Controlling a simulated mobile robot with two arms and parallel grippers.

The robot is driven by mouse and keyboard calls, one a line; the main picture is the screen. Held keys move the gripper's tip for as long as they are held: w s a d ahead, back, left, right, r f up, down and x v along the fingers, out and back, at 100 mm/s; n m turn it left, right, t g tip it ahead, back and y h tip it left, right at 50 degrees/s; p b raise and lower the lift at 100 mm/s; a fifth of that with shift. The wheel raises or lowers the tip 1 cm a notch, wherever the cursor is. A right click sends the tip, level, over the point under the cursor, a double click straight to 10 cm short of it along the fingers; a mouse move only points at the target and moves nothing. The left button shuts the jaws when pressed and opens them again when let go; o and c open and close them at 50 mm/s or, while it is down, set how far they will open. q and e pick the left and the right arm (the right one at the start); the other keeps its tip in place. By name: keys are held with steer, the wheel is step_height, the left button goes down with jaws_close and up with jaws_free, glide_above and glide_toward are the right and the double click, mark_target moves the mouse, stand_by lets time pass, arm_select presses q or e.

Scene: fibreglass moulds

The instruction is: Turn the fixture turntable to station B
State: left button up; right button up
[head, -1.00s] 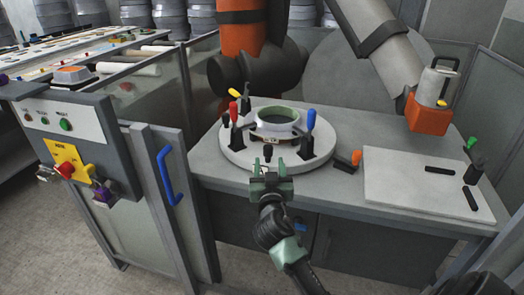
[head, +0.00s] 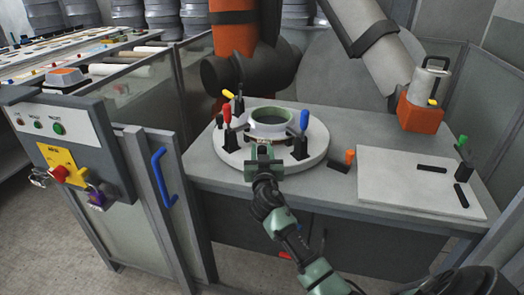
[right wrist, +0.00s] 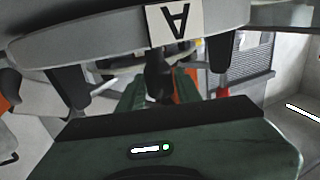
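The fixture turntable (head: 318,155) is a round light-grey disc on the bench. It carries a pale green-rimmed ring mould (head: 271,124) and upright clamps with red, yellow and blue handles. My right gripper (head: 264,152) is at its front edge. In the right wrist view, its green fingers (right wrist: 160,92) stand on either side of a black peg (right wrist: 158,72) under the turntable rim (right wrist: 90,38) and appear shut on it. A white plate with an upside-down letter A (right wrist: 172,24) is on the rim above the peg. My left gripper is not in view.
A white board (head: 400,190) with black bars lies on the bench at right, beside an orange-topped clamp (head: 345,160). A control box (head: 70,140) and a blue-handled gate (head: 160,180) stand at left. A large orange and black arm (head: 240,70) is behind the turntable.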

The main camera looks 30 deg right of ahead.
jaws_close()
stand_by(1.2)
